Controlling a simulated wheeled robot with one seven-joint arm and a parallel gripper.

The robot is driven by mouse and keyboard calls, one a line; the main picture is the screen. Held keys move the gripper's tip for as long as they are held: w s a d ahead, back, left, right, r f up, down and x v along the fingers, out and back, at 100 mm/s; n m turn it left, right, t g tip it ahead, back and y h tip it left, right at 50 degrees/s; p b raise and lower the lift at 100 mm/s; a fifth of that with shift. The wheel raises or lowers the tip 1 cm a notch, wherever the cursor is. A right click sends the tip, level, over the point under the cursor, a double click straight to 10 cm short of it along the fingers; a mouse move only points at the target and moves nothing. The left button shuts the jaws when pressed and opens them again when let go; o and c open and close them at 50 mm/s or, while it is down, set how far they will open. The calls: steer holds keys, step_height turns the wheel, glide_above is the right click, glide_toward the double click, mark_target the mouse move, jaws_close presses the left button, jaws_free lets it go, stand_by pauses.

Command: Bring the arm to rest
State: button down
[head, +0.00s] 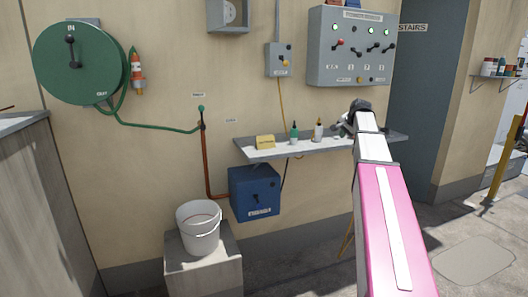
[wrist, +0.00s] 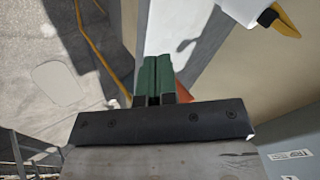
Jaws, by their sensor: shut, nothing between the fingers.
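My gripper (wrist: 157,65) shows in the wrist view with its two dark green fingers together and nothing between them. In the head view my pink and white arm reaches forward and up from the lower right. Its dark wrist end (head: 360,106) is over the right part of the wall shelf (head: 262,153), below the grey control panel (head: 350,75). The fingers cannot be made out in the head view.
A yellow block (head: 265,142), a green bottle (head: 294,134) and a white bottle (head: 318,131) stand on the shelf. A blue box (head: 254,194) is below it. A white bucket (head: 199,230) stands on a block at the left. Floor at the right is open.

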steer(key=s+a+f+n+g, duration=0.2)
steer(key=s+a+f, duration=0.4)
steer(key=f, duration=0.5)
steer(key=s+a+f+n+g, duration=0.1)
steer(key=s+a+f+n, duration=0.15)
steer(key=s+f, duration=0.65)
steer(key=s+a+f+n+g, duration=0.2)
steer(key=s+a+f, duration=0.45)
steer(key=f, duration=0.55)
steer(key=s+a+f+n+g+h, duration=0.1)
steer(key=s+f, duration=0.3)
steer(key=s, duration=0.2)
steer(key=s+a+f+n+g, duration=0.1)
steer(key=s+f+n, duration=0.1)
steer(key=s+f, duration=0.2)
steer(key=s, duration=0.3)
steer(key=shift+s+a+f+h, duration=0.3)
steer(key=shift+a+f+h, duration=0.05)
steer(key=shift+a+h, duration=0.05)
steer(key=shift+n, duration=0.25)
